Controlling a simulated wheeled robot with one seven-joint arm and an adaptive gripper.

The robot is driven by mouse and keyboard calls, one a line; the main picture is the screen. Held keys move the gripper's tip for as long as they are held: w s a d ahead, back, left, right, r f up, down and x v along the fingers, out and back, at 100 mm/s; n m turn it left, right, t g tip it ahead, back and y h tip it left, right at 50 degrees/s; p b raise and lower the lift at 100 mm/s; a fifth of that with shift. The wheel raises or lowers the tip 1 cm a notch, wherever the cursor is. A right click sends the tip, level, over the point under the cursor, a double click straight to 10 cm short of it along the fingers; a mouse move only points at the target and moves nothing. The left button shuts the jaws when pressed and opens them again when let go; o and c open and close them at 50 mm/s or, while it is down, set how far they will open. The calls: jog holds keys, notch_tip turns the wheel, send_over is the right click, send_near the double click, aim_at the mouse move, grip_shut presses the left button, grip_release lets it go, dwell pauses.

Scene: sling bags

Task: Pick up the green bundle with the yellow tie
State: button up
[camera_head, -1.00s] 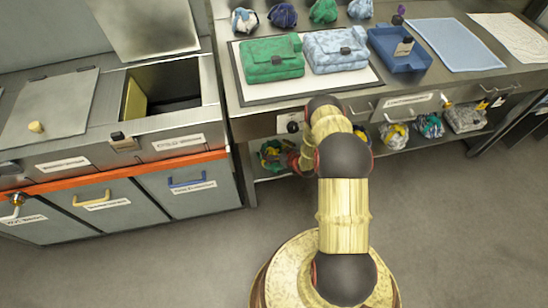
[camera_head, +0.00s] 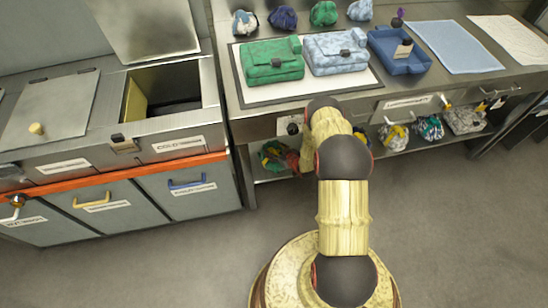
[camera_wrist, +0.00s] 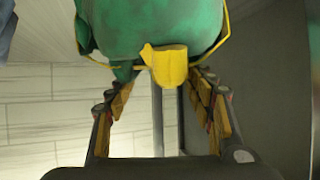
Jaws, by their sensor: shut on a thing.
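The green bundle with the yellow tie (camera_wrist: 150,28) fills the top middle of the wrist view, with its yellow tie (camera_wrist: 170,65) hanging toward my gripper. My gripper (camera_wrist: 160,82) is shut on the bundle, with a jaw at either side of its near end.
More tied bundles (camera_head: 430,127) lie on the lower shelf to the right. The counter above holds a green folded bag (camera_head: 272,62), a pale blue one (camera_head: 335,55) and a blue tray (camera_head: 405,62). Bins with an orange strip (camera_head: 130,173) stand left. The floor in front is clear.

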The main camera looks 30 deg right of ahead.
jog(key=shift+s+f, duration=0.2)
jog(key=shift+f, duration=0.05)
grip_shut()
